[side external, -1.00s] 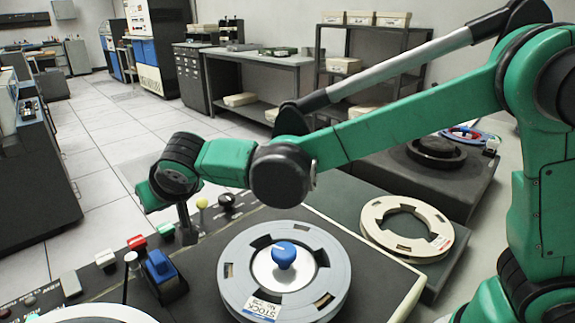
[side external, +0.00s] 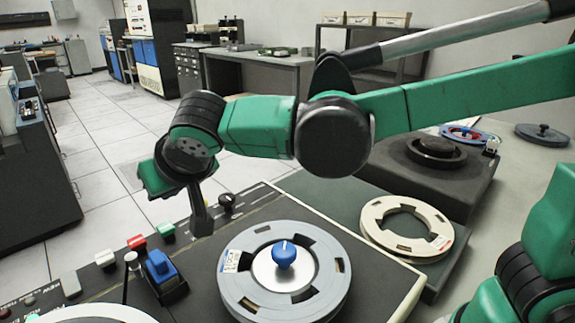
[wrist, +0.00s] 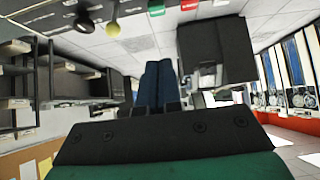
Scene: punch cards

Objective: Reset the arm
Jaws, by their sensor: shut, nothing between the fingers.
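My gripper (side external: 202,224) is a dark, narrow shape hanging down from my green arm in the side external view. It is above the back of the dark control console, left of the grey reel (side external: 230,285), and holds nothing. In the wrist view the fingers (wrist: 158,82) are together, with no gap clearly showing between them. The grey reel lies flat with a blue knob (side external: 284,254) at its centre. I cannot tell whether the fingertips touch the console.
Coloured buttons, including a red one (side external: 137,241), and a blue switch (side external: 159,266) stand left of my gripper. A black knob (side external: 227,202) is close behind it. A cream ring (side external: 385,238) lies to the right. Tiled floor (side external: 110,205) is open behind.

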